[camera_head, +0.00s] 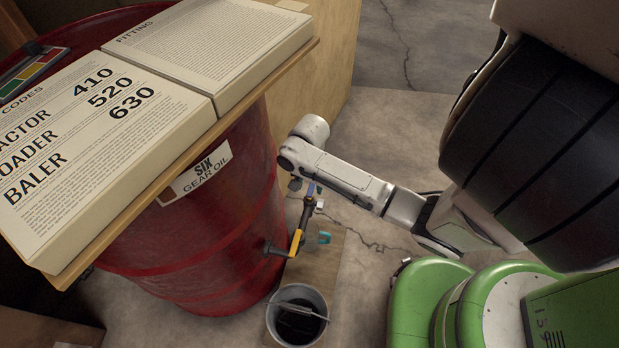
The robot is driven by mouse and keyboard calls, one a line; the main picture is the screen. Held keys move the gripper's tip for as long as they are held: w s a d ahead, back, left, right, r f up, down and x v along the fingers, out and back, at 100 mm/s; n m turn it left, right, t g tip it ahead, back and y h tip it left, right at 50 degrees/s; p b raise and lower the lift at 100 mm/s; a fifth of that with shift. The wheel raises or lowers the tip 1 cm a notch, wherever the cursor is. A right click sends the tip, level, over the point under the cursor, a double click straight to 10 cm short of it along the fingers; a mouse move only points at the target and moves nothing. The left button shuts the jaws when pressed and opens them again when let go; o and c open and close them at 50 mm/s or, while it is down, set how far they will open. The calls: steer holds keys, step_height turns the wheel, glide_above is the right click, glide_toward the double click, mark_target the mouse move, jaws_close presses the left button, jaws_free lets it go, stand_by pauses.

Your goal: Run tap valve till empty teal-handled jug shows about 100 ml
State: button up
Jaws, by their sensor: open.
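A red oil drum (215,235) labelled "SIX GEAR OIL" has a tap (276,250) low on its right side. A yellow part (297,242) and a dark stem with a small blue piece (312,189) rise from it. A teal handle (324,238) of the jug shows just right of the tap; the jug's body and scale cannot be made out. My gripper (308,194) is open, pointing down at the upper end of the stem, its fingertips small and partly hidden under my wrist. I cannot tell whether it touches the blue piece.
A metal bucket (272,322) with dark contents and a thin rod stands in front of the tap. A board (328,262) lies under the jug. An open book (110,140) rests on a plank over the drum. A plywood panel (325,65) stands behind.

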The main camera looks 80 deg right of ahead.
mark_target(310, 193)
steer(key=shift+f+b, duration=0.65)
steer(key=shift+f, duration=1.7)
steer(key=shift+c, duration=0.4)
jaws_close()
